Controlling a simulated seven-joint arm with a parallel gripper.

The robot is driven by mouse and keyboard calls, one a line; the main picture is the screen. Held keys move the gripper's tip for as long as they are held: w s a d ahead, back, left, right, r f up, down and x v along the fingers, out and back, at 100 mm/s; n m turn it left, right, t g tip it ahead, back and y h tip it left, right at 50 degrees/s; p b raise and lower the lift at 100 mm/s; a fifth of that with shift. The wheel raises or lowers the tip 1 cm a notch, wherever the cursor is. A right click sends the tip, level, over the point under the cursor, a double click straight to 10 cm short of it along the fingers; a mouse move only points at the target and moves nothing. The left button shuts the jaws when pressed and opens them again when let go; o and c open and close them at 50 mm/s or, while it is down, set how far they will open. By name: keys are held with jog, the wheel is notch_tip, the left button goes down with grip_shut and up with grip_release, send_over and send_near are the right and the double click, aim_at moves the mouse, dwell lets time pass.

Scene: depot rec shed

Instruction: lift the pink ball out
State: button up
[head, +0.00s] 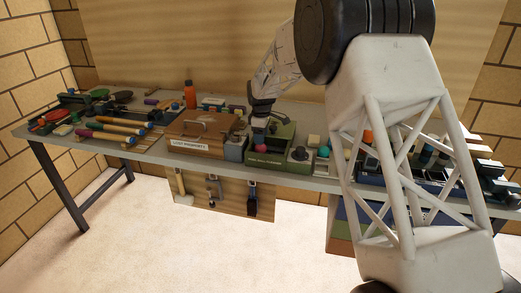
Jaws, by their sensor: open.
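The pink ball (262,148) is small in the head view, low at the left part of an olive-green box (285,168) on the bench. My gripper (258,136) reaches down from above, with its fingertips just over the ball or beside it. The gripper is open. At this size I cannot tell whether a finger touches the ball. The gripper partly hides the inside of the box and the ball's upper side.
A brown box labelled "lost property" (190,144) and a grey block (235,150) stand close on the left. A dark round knob (299,154) and a pale yellow block (314,140) are close on the right. An orange bottle (190,95) stands behind. Tools crowd the left bench.

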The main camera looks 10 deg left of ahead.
jog(key=shift+a+f, duration=0.1)
jog(key=shift+f, duration=2.5)
jog(key=c, duration=0.6)
jog(key=shift+r, duration=0.1)
jog(key=shift+r, duration=4.95)
